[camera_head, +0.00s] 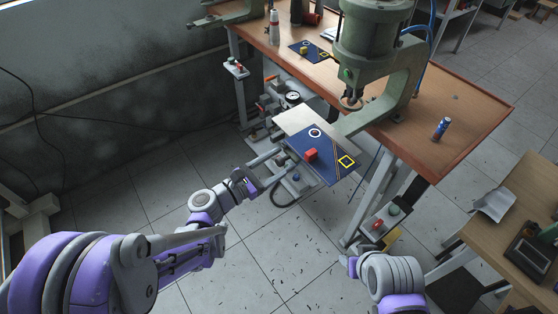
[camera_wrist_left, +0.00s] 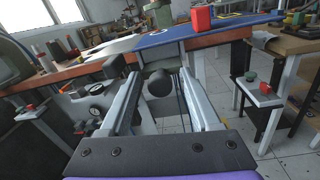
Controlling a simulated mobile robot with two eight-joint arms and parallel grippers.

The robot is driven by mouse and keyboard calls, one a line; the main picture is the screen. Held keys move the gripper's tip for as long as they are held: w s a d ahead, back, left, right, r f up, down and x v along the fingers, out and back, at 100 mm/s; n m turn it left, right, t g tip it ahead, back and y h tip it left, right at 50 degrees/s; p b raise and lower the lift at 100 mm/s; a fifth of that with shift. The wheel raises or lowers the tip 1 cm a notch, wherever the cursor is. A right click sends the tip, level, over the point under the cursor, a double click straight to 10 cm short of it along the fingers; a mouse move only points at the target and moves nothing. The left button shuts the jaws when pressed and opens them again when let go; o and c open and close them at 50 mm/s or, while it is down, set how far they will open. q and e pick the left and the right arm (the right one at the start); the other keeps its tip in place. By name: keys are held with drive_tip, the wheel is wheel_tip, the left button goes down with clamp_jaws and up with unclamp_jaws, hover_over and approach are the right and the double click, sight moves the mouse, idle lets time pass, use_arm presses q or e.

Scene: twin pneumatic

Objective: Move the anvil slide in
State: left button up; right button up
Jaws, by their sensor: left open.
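The anvil slide is a flat plate with a blue top (camera_head: 325,172), sticking out from the press over the table's front edge. On it are a red block (camera_head: 310,155), a white ring mark and a yellow square mark. In the left wrist view the slide's blue top (camera_wrist_left: 215,34) is ahead, with the red block (camera_wrist_left: 201,18) on it. My left gripper (camera_head: 247,182) is open and empty, just left of and below the slide. A dark round knob (camera_wrist_left: 158,83) appears between its fingers (camera_wrist_left: 160,74); whether they touch it is unclear. My right arm shows at bottom right, its jaws unclear.
The green press (camera_head: 375,40) stands on the wooden table (camera_head: 465,105), with a blue can (camera_head: 441,129) to its right. A pressure gauge (camera_head: 292,97) and a control box (camera_head: 380,220) sit at the table's front. The tiled floor left of the slide looks open.

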use_arm(q)
clamp_jaws()
idle(1.4)
